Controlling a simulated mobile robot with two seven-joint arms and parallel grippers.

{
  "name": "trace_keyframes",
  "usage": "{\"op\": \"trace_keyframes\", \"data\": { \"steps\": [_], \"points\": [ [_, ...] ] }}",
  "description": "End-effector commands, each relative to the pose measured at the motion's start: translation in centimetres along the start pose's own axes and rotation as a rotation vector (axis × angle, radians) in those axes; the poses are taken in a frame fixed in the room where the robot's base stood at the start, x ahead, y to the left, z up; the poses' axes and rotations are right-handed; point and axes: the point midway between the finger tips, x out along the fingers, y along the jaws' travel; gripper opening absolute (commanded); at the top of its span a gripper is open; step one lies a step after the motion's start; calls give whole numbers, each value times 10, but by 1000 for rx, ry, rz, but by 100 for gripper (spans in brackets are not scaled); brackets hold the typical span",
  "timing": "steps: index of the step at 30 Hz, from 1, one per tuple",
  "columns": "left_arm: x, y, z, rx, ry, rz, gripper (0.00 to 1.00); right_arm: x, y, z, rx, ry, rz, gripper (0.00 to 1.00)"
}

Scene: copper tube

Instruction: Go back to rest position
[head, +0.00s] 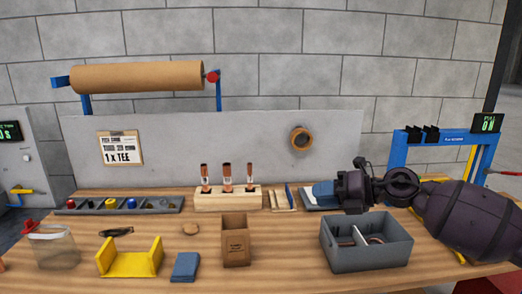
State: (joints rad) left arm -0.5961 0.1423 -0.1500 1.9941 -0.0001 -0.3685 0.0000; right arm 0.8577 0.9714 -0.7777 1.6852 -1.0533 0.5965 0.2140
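My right arm comes in from the right edge over the workbench (290,272). Its dark gripper (340,190) points left, above and behind the grey divided bin (366,257). A blue item (322,188) shows right at its fingertips, over a flat grey-blue piece (312,203). I cannot tell whether the fingers touch the blue item or how far apart they are. My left gripper is not in view.
A cardboard box (235,240), yellow holder (130,258) and blue block (185,267) stand at the front. Behind are a wooden rack (228,198) with copper-coloured pieces and a parts tray (118,205). A blue frame (398,150) stands behind my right arm.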

Motion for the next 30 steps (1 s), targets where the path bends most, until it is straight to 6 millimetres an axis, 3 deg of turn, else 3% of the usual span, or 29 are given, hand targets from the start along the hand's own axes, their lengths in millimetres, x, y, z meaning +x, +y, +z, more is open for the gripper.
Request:
{"op": "trace_keyframes", "data": {
  "steps": [3, 6, 11, 14, 23, 30],
  "points": [
    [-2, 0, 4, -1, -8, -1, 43, 15, 15, -8, 189, -156, 212, 27],
    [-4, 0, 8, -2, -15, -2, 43, 16, 13, -12, 384, -298, 343, 27],
    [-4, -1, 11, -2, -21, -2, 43, 8, -16, -26, 704, -496, 460, 27],
    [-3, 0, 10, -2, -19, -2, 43, 1, -44, -41, 902, -606, 493, 27],
    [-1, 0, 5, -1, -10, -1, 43, -28, -137, -122, 1461, -869, 509, 27],
    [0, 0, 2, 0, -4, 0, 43, -57, -197, -212, 1825, -1035, 512, 27]
  ]
}}
